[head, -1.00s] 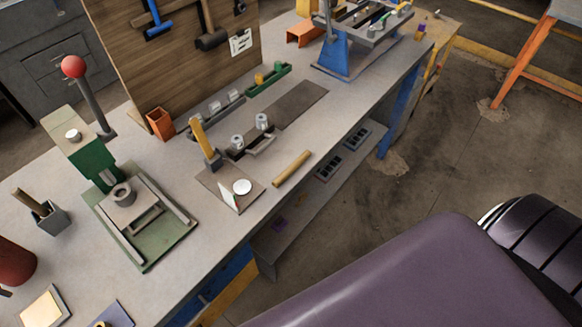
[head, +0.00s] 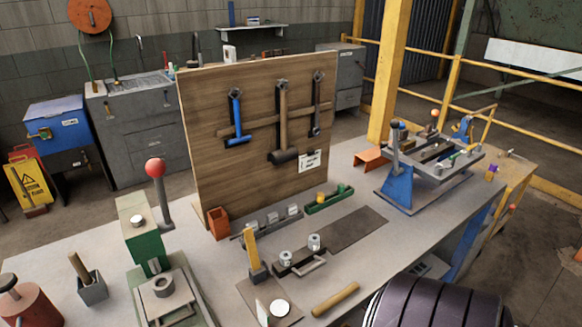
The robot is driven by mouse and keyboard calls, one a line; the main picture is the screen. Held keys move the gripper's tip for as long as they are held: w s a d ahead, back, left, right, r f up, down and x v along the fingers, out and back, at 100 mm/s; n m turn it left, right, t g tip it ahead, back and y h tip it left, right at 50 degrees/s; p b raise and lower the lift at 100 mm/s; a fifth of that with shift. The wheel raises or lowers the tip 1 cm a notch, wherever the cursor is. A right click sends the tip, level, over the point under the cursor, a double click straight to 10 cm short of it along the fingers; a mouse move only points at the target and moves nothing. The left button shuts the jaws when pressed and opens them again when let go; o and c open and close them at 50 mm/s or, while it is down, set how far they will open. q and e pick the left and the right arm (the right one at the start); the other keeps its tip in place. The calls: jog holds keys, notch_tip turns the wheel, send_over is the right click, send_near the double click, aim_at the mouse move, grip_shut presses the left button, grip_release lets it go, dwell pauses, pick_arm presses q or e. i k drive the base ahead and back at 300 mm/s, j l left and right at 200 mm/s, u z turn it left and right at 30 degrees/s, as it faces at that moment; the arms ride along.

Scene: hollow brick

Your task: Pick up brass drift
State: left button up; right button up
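A tan, brass-coloured rod (head: 336,299) lies on the bench near its front edge, at the bottom middle of the head view; it may be the brass drift. Another tan rod (head: 78,266) stands tilted in a small grey holder (head: 92,288) at the lower left. I cannot tell for sure which is the drift. A dark ribbed part of my own arm shows at the bottom right, beside the lying rod. Neither gripper shows.
A green press (head: 142,243) with a red-knobbed lever stands left on the bench. A wooden board (head: 255,150) with hanging hammers rises behind. A blue fixture (head: 397,190) stands right. A dark mat (head: 345,230) is bare. Small parts and trays crowd the middle.

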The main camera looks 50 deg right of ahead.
aim_at(319, 310)
jog(key=k+l+u, duration=0.35)
jog(key=l, duration=0.35)
jog(key=k+l+u, duration=0.35)
jog(key=l, duration=0.25)
jog(key=k+l+u, duration=0.35)
jog(key=k+l, duration=0.1)
jog(key=k, duration=0.05)
